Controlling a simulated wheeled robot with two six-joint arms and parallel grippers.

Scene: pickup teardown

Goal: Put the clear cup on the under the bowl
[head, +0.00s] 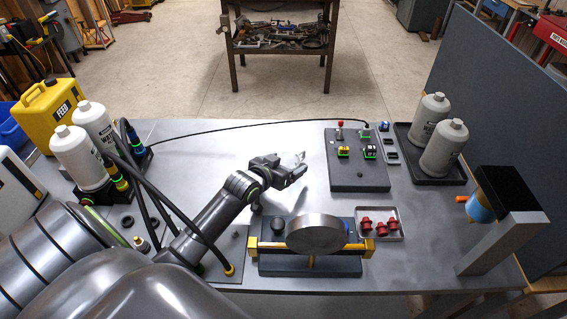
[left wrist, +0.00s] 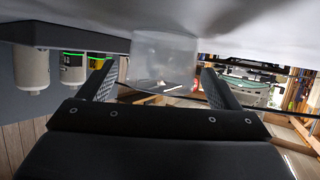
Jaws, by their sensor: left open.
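My left gripper (head: 296,166) reaches over the middle of the grey bench. The left wrist view shows its two fingers (left wrist: 155,82) spread apart. A clear, see-through cup (left wrist: 165,58) shows between and beyond the fingertips; I cannot tell whether they touch it. In the head view it is only a faint pale shape at the fingertips. A round grey metal vessel (head: 317,238), which may be the bowl, sits on a black and yellow stand nearer the front edge. My right gripper is not in view.
A grey board (head: 356,176) with small devices lies right of the gripper. A small tray (head: 380,224) holds several red parts. White bottles stand at the left and on a dark tray (head: 403,150) at the right. A dispenser-like post (head: 500,240) stands front right. Cables cross the left side.

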